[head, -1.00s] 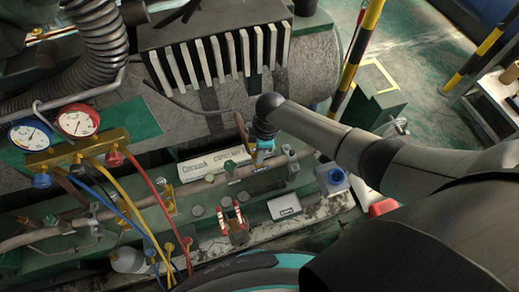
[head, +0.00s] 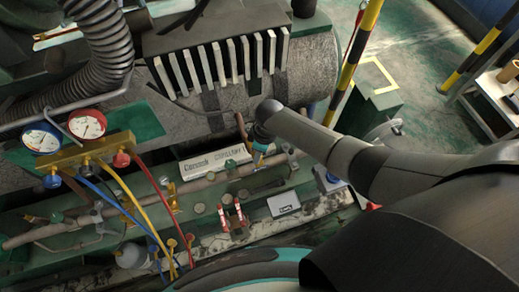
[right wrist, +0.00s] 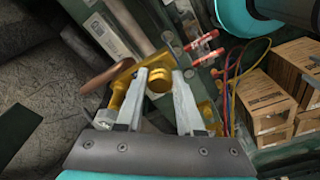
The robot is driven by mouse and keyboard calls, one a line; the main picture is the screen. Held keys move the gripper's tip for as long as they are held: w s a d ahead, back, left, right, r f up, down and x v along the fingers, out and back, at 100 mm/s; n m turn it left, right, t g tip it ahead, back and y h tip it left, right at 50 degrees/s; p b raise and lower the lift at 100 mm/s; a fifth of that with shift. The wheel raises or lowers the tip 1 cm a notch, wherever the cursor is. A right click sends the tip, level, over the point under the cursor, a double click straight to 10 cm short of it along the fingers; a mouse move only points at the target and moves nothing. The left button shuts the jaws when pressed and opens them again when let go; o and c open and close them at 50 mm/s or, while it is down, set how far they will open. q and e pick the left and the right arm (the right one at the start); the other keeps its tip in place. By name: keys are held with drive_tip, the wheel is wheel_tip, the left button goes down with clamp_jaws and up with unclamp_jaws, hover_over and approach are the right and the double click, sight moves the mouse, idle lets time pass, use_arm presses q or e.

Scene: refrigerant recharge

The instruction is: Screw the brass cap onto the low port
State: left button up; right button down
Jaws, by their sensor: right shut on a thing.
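In the right wrist view my right gripper (right wrist: 161,76) is shut on the round brass cap (right wrist: 159,80), which sits between its two grey fingers. A brass fitting (right wrist: 121,89) with a brown pipe is right behind and beside the cap. I cannot tell whether the cap touches it or is threaded on it. In the head view my right gripper (head: 261,147) is low over the machine, at the right end of the white name plate (head: 215,161). The arm and wrist hide the cap and the port there. My left gripper is not in view.
Blue and red gauges (head: 87,124) on a brass manifold stand at the left, with blue, yellow and red hoses (head: 148,183) running down. Red-and-white clips (head: 234,216) and a small white label box (head: 284,203) lie in front. Cardboard boxes (right wrist: 290,85) show in the wrist view.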

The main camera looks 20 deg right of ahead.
drive_tip(key=shift+s+a+f+m+p, duration=0.15)
drive_tip(key=shift+m+p, duration=0.15)
drive_tip(key=shift+m, duration=0.6)
drive_tip(key=shift+s+m+p, duration=0.1)
drive_tip(key=shift+m+p, duration=0.35)
drive_tip(key=shift+m, duration=0.25)
drive_tip(key=c, duration=1)
unclamp_jaws()
drive_tip(key=shift+m, duration=0.3)
drive_tip(key=o, duration=0.5)
drive_tip(key=shift+o, duration=0.2)
drive_tip(key=shift+w, duration=0.2)
